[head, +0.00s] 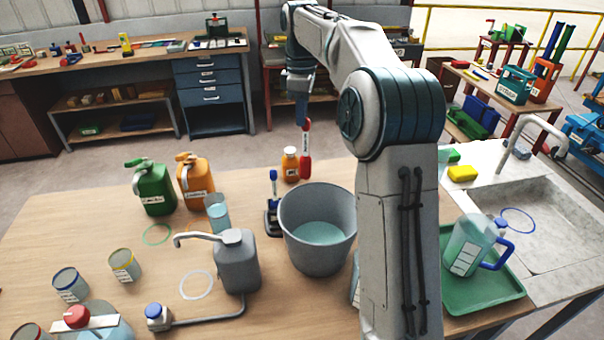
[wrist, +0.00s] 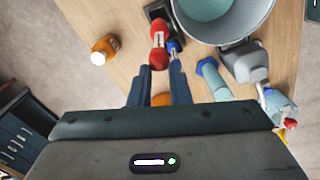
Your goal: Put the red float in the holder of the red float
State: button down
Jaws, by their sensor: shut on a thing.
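My gripper (head: 302,121) is shut on the red float (head: 305,153) and holds it upright in the air, beyond the grey bucket. In the wrist view the red float (wrist: 158,57) juts from between the fingertips (wrist: 160,70). A blue-topped float (head: 273,188) stands upright in a dark stand (head: 271,222), left of the bucket. In the wrist view the dark stand (wrist: 152,13) shows just past the red float, which partly hides it, and the blue float (wrist: 173,46) is beside it. I cannot make out which part of the stand is the red float's holder.
The grey bucket (head: 305,257) of liquid stands right of the stand. A grey spouted canister (head: 237,262) and a glass of liquid (head: 217,213) are to the left.

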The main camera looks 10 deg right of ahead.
aim_at(302, 156)
notch_tip(302, 156, down, 14)
jog(key=shift+f+p, duration=0.1)
jog(key=shift+p, duration=0.3)
jog(key=c, duration=1.3)
grip_release()
jog(key=shift+f, duration=0.1)
jog(key=shift+c, duration=0.2)
